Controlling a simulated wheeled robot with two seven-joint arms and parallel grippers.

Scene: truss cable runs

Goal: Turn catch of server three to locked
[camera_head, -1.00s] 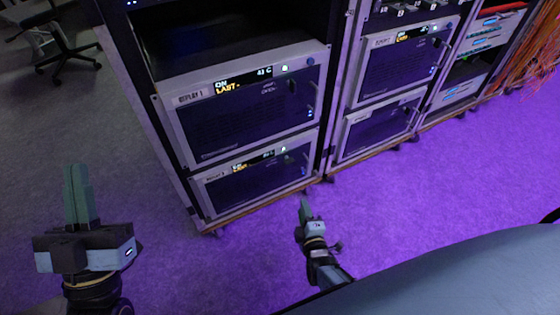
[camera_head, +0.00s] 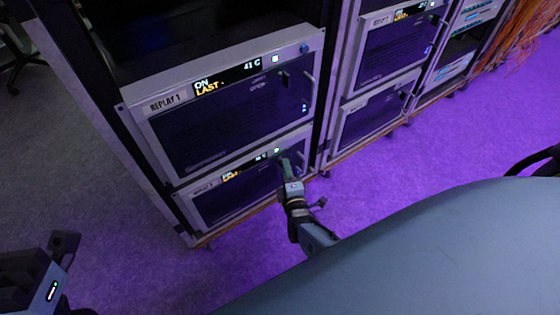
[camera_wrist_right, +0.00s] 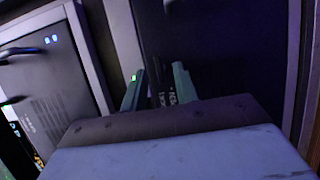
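The upper server (camera_head: 235,115) in the near rack is labelled REPLAY 1; a small dark catch (camera_head: 285,80) stands out beside printed words at its upper right. A similar server (camera_head: 230,195) sits below it, its label too small to read surely. No label clearly reads three. My right gripper (camera_head: 285,158) is in front of the lower server's upper right part and hides its catch area. In the right wrist view its green fingers (camera_wrist_right: 158,90) are apart, with pale lettering visible between them and no object held. My left gripper (camera_head: 40,275) is at the lower left, fingers not clearly visible.
A second rack to the right holds an upper server (camera_head: 395,50) and a lower server (camera_head: 370,115), their labels unreadable. Orange cables (camera_head: 520,35) hang at the far right. The purple-lit floor (camera_head: 450,145) before the racks is clear. A chair base stands at the far left.

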